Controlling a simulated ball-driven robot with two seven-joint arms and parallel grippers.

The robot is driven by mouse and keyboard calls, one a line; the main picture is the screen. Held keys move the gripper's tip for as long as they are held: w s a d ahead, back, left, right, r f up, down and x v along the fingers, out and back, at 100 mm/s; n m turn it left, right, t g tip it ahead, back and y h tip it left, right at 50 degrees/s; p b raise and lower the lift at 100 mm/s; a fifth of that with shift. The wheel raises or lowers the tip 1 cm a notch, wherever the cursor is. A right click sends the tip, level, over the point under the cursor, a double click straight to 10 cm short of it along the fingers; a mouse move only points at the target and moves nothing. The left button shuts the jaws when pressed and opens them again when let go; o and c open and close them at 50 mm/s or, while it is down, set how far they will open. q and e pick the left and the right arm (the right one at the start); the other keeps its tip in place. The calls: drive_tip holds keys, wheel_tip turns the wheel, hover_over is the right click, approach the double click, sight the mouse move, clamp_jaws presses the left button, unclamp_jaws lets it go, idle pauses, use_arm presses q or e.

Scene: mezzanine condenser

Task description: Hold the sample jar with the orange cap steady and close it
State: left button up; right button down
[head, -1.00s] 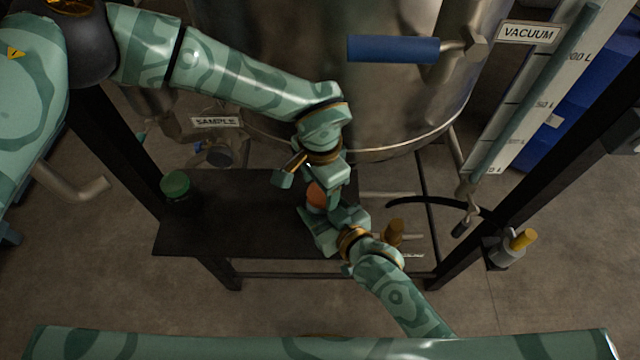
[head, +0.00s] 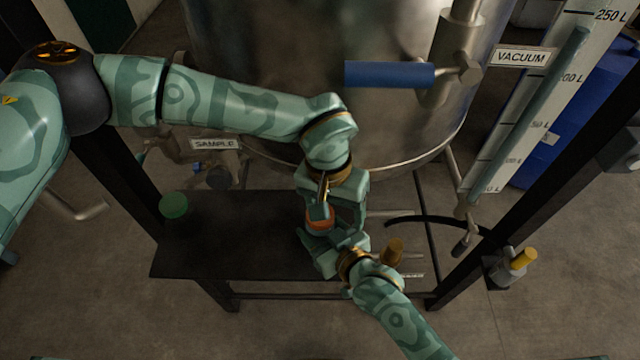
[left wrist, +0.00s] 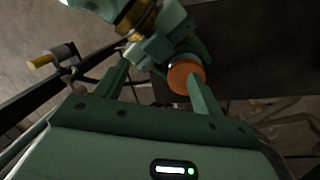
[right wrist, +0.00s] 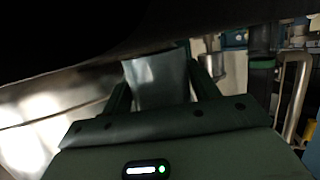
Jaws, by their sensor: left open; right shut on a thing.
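The sample jar's orange cap (head: 320,224) shows at the right end of the dark shelf. It also shows in the left wrist view (left wrist: 185,77), close to one finger. My left gripper (head: 333,208) is open just above the cap, coming from the far side. I cannot tell whether a finger touches the cap. My right gripper (head: 328,246) is shut on the jar from the near side. The jar's grey, glassy body (right wrist: 158,80) stands between its fingers in the right wrist view. The seam between cap and jar is too small to judge.
A green-capped jar (head: 174,206) stands at the left end of the dark shelf (head: 235,250); the shelf between is clear. The steel vessel (head: 270,60) and its blue handle (head: 390,74) rise behind. An amber object (head: 395,250) is right of my right gripper.

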use_arm(q)
drive_tip(key=n, duration=0.8)
drive_tip(key=w+r+n, duration=0.1)
drive_tip(key=n, duration=0.7)
drive_tip(key=r+n, duration=0.1)
drive_tip(key=n, duration=0.6)
drive_tip(key=shift+w+a+r+n, duration=0.15)
drive_tip(key=shift+w+a+n, duration=0.15)
drive_tip(key=shift+n, duration=0.1)
drive_tip(key=n, duration=0.6)
drive_tip(key=shift+w+a+r+n+t, duration=0.25)
drive_tip(key=shift+r+n+t, duration=0.05)
drive_tip(key=shift+r+n, duration=0.1)
drive_tip(key=n, duration=0.6)
drive_tip(key=shift+w+a+r+y, duration=0.25)
drive_tip(key=shift+w+r+y, duration=0.05)
drive_tip(key=shift+r, duration=0.05)
drive_tip(key=n, duration=0.3)
drive_tip(key=shift+w+a+r+n, duration=0.1)
drive_tip(key=shift+a+n, duration=0.1)
drive_tip(key=shift+n, duration=0.2)
drive_tip(key=n, duration=0.5)
drive_tip(key=shift+a+y, duration=0.3)
drive_tip(key=n, duration=0.4)
drive_tip(key=shift+a, duration=0.15)
